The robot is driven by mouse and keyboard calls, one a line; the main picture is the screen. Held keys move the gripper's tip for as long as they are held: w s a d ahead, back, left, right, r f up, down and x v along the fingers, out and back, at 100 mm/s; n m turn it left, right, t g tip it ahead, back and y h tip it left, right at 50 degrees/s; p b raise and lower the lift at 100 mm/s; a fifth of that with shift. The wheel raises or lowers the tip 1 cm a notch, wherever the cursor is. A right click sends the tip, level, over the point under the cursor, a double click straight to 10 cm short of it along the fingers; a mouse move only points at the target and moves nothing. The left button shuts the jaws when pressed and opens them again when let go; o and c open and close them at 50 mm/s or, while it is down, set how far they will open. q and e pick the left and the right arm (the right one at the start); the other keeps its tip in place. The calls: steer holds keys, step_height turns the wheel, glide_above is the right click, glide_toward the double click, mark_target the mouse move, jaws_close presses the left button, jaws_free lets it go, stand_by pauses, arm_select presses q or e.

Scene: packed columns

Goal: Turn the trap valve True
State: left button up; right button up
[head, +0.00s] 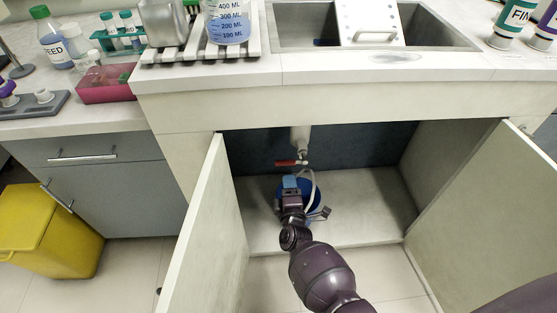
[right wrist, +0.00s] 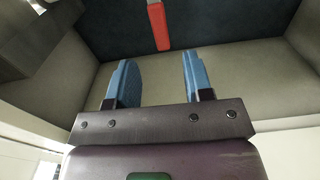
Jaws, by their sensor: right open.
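The trap valve has a red lever handle (head: 286,163) that points left from a pale pipe (head: 300,138) under the sink. The handle also shows in the right wrist view (right wrist: 159,26) as a red bar at the top, beyond the fingers and roughly in line with the gap between them. My right gripper (head: 291,181) reaches into the cabinet just below the handle, apart from it. In the right wrist view its two blue fingers (right wrist: 158,64) are spread with nothing between them. My left gripper is not in view.
A blue bucket (head: 314,197) stands on the cabinet floor (head: 360,205), partly hidden by my right gripper, with a pale hose above it. The left cabinet door (head: 208,235) and right door (head: 478,200) stand open. A yellow bin (head: 45,232) is at far left.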

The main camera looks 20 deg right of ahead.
mark_target(285, 165)
steer(key=b+x, duration=0.1)
steer(key=x, duration=0.2)
steer(key=b+x, duration=0.1)
steer(key=x, duration=0.2)
steer(key=b+x, duration=0.2)
steer(key=x, duration=0.1)
steer(key=shift+w+f, duration=0.15)
steer(key=shift+f, duration=0.25)
steer(key=shift+w+d+r, duration=0.1)
steer(key=shift+w+r, duration=0.1)
steer(key=shift+w, duration=0.2)
steer(key=shift+w+d+r, duration=0.1)
steer(key=shift+w+r, duration=0.05)
steer(key=shift+w, duration=0.3)
jaws_close()
